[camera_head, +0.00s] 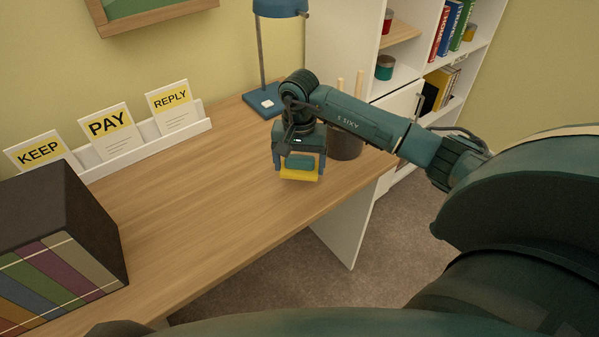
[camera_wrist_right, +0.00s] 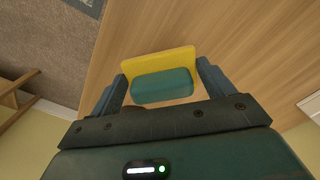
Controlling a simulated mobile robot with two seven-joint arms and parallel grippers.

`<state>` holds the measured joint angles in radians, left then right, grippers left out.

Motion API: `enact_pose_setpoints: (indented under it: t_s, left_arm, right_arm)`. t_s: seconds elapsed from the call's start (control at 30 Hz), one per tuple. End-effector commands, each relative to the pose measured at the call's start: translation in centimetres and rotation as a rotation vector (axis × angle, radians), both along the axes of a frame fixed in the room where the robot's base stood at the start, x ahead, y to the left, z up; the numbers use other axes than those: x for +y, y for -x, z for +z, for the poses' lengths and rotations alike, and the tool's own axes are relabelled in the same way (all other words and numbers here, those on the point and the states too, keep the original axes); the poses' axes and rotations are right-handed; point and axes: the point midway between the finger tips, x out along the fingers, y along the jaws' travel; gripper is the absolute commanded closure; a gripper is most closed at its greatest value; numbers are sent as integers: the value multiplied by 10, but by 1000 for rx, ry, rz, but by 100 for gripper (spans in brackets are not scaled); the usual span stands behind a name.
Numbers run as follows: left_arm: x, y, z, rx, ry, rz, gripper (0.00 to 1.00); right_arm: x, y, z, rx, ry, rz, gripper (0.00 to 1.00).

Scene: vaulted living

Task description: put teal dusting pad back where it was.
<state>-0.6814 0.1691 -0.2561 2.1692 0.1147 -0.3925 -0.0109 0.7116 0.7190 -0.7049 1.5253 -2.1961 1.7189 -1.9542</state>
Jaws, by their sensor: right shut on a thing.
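The teal dusting pad (camera_wrist_right: 162,86) has a yellow layer (camera_wrist_right: 160,62) along one side. In the head view the teal part (camera_head: 299,161) sits above the yellow part, between the fingers of my right gripper (camera_head: 299,166). My right gripper (camera_wrist_right: 160,88) is shut on the pad, with one finger on each side of it in the right wrist view. The pad is over the right part of the wooden desk (camera_head: 215,215); I cannot tell whether it touches the top. My left gripper is not in view.
A blue lamp (camera_head: 264,104) and a dark cup (camera_head: 345,143) stand near my right gripper. A white rack (camera_head: 150,137) with KEEP, PAY and REPLY cards lines the back. A dark box (camera_head: 75,215) with coloured files is at left. The desk's middle is clear. A white shelf (camera_head: 340,40) stands behind.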

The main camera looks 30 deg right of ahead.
Motion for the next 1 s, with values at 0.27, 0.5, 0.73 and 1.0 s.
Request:
enact_pose_setpoints:
  t_s: [0.27, 0.5, 0.73, 1.0]
  left_arm:
    - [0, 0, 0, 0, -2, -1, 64]
    - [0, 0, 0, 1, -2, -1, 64]
    - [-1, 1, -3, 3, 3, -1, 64]
    - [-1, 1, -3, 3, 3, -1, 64]
  right_arm:
    - [1, 1, -35, 3, -1, 0, 44]
    - [0, 0, -36, 0, 0, 0, 44]
    - [0, 0, -39, 1, 1, 1, 12]
    - [0, 0, -39, 1, 1, 1, 0]
